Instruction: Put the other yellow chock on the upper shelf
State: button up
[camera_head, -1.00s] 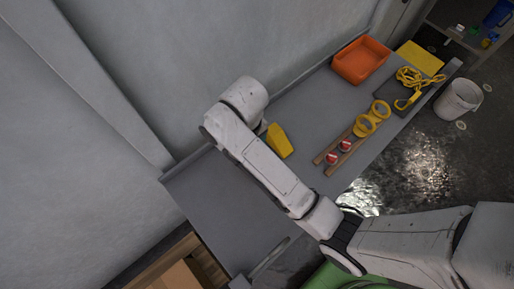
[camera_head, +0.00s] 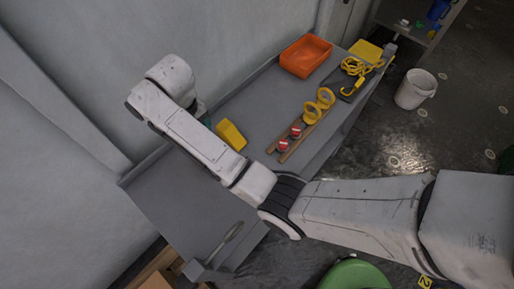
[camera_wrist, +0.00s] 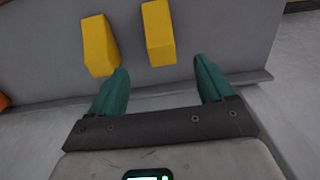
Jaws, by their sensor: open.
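Two yellow wedge-shaped chocks show side by side in the wrist view, a left chock (camera_wrist: 98,44) and a right chock (camera_wrist: 158,33). My gripper (camera_wrist: 161,70) is open and empty, its teal fingers pointing towards them. The right chock's near end shows between the fingertips; the left chock's near end is beside the left fingertip. Whether they touch is unclear. In the head view one yellow chock (camera_head: 230,134) shows on the grey bench (camera_head: 185,205), beside my arm; the other is hidden. I cannot pick out the upper shelf with certainty.
An orange bin (camera_head: 306,56), yellow rings (camera_head: 311,112), red-and-white items (camera_head: 283,145), wooden strips (camera_head: 305,137) and yellow cord (camera_head: 355,67) occupy the bench's far part. A white bucket (camera_head: 414,90) stands on the floor. A grey shelf unit (camera_head: 400,31) is top right. The bench's near end is mostly clear.

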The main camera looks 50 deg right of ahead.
jog(key=s+d+f, duration=0.1)
jog(key=s+f, duration=0.1)
jog(key=s, duration=0.3)
jog(key=s+d+f, duration=0.2)
jog(key=s, duration=0.4)
jog(key=s+d+f, duration=0.2)
jog(key=s+f, duration=0.1)
jog(key=s, duration=0.2)
jog(key=shift+s+f, duration=0.1)
jog(key=shift+s, duration=0.2)
jog(key=s+d+r+t, duration=0.1)
jog(key=s+d, duration=0.2)
jog(key=s, duration=1.1)
jog(key=shift+s+r+m, duration=0.25)
jog(key=shift+m, duration=0.15)
jog(key=shift+d, duration=0.1)
